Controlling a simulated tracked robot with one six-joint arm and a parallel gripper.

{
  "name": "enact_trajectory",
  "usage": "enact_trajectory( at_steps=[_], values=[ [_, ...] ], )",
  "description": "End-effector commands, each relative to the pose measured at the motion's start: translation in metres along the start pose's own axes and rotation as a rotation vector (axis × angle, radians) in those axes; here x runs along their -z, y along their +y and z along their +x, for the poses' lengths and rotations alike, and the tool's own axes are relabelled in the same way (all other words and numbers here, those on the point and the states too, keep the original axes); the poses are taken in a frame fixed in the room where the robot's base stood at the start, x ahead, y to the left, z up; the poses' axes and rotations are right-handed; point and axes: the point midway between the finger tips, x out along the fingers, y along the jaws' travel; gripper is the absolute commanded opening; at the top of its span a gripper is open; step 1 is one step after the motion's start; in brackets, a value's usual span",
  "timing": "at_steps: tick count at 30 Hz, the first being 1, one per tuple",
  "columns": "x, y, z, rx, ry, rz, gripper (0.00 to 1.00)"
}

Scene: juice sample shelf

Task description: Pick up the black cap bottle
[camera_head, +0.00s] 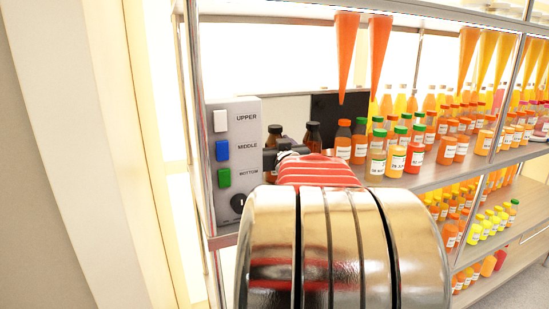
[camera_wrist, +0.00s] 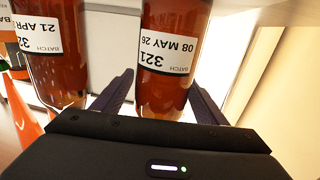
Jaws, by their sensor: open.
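Two dark brown-red bottles with black caps stand on the upper shelf in the head view, a left one (camera_head: 275,135) and a right one (camera_head: 313,137). My gripper (camera_head: 275,157) is at the left one, partly hidden by my arm. In the wrist view my gripper (camera_wrist: 162,88) is open, one finger on each side of a dark red bottle (camera_wrist: 166,105) labelled 321, 08 MAY 26. That label appears upside down and the cap is out of view. A second dark red bottle (camera_wrist: 58,75), labelled 21 APR, stands left of the fingers. Contact with the fingers cannot be told.
A grey button panel (camera_head: 236,150) stands close at the left. Orange juice bottles (camera_head: 376,158) crowd the shelf at the right. Orange cones (camera_head: 345,50) hang above. A shelf post (camera_head: 197,110) rises left of the panel.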

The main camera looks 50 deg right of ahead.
Motion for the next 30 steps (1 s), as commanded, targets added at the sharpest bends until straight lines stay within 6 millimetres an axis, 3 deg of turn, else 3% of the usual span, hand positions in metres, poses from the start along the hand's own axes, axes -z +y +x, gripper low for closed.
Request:
enact_trajectory(
  at_steps=[23, 30],
  values=[
    [0.0000, -0.0003, -0.0001, 0.000, 0.000, 0.000, 0.14],
    [0.0013, -0.0005, 0.0000, 0.001, 0.002, 0.000, 0.14]
  ],
)
